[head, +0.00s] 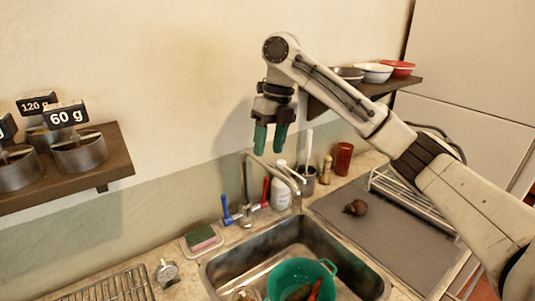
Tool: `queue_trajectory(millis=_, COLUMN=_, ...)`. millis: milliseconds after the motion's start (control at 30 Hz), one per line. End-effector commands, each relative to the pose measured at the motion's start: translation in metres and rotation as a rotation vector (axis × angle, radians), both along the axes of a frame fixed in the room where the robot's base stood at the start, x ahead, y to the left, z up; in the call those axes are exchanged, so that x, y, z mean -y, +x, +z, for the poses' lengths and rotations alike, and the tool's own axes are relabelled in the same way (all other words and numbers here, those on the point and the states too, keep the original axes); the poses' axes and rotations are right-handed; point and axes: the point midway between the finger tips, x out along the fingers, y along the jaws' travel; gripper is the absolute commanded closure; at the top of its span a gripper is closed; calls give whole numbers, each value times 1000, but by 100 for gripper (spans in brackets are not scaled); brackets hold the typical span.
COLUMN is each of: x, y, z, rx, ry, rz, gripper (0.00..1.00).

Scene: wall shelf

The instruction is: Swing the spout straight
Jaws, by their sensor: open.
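The metal tap (243,198) stands behind the sink, with a blue lever (225,208) on its left and a red lever (265,192) on its right. Its spout (275,172) rises and reaches out to the right and toward the front, over the sink's back edge. My gripper (270,148) points down above the spout, with its two green fingers apart and nothing between them. It appears clear of the spout, though the exact depth gap is hard to judge.
The sink (222,273) holds a green colander (275,280). A white bottle (280,190) and a utensil pot (308,184) stand close behind the spout. Wall shelves hold weights (80,153) at left and bowls (374,73) at right. A grey mat (385,222) lies right of the sink.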

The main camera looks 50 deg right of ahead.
Motion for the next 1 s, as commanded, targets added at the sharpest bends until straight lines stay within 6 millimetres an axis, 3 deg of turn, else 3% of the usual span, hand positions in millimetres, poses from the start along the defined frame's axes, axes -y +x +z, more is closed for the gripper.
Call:
queue_trajectory(millis=200, x=9, y=-2, z=42, rx=1, ry=-5, rz=-3, gripper=52)
queue_trajectory(millis=400, x=14, y=-3, z=67, rx=0, ry=-2, rz=-2, gripper=52)
queue_trajectory(millis=1000, x=15, y=-4, z=76, rx=0, ry=0, rz=-1, gripper=52)
